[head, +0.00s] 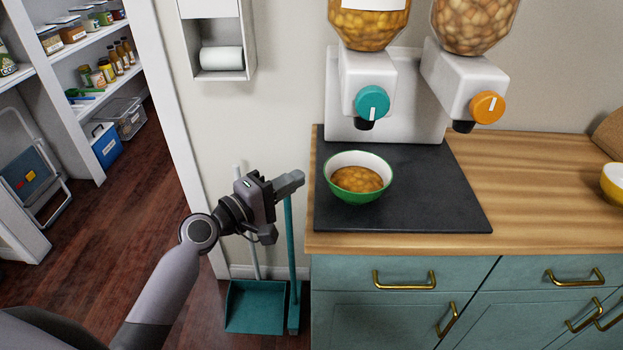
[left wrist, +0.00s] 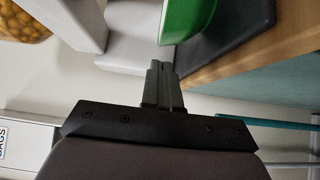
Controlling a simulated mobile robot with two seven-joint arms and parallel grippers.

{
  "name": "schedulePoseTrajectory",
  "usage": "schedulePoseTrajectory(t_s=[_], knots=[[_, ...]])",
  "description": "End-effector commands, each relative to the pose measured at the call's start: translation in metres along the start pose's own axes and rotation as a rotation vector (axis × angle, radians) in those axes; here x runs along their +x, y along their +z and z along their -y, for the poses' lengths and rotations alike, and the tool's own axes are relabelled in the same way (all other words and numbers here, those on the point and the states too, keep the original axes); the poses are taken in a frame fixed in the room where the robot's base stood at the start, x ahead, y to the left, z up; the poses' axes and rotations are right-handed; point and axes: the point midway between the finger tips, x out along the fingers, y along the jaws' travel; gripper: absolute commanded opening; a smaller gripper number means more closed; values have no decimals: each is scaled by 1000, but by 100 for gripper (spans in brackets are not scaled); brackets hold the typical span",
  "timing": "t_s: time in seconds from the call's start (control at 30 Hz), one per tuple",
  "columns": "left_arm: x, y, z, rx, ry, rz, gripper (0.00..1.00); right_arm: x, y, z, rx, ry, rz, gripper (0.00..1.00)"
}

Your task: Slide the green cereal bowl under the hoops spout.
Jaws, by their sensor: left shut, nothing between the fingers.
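The green cereal bowl (head: 357,190) stands upright on the dark mat (head: 440,205), with golden cereal (head: 357,178) in it. It is a little in front of and slightly left of the spout (head: 364,125) with the teal knob. The dispenser hopper (head: 367,22) above that spout holds cereal; its label is cut off. My left gripper (head: 290,184) is left of the bowl, beside the counter's left edge, fingers shut and empty. In the left wrist view, the fingertips (left wrist: 161,72) are close to the green bowl (left wrist: 188,18); I cannot tell if they touch. My right gripper is not in view.
A second dispenser with an orange knob (head: 487,107) stands to the right. A yellow bowl (head: 613,182) sits at the counter's right edge. The wooden counter (head: 530,185) between is clear. A teal dustpan (head: 256,306) and brush stand below my left gripper.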

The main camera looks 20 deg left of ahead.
Motion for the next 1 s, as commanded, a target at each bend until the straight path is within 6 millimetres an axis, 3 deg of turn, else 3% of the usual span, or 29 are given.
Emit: schedulePoseTrajectory(t_s=[0.3,0.77,1.0], knots=[[26,26,0,-1,0,0,0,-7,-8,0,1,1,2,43],[30,31,0,-1,-1,0,0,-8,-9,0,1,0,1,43],[70,70,-3,-4,1,3,0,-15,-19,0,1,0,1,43]])
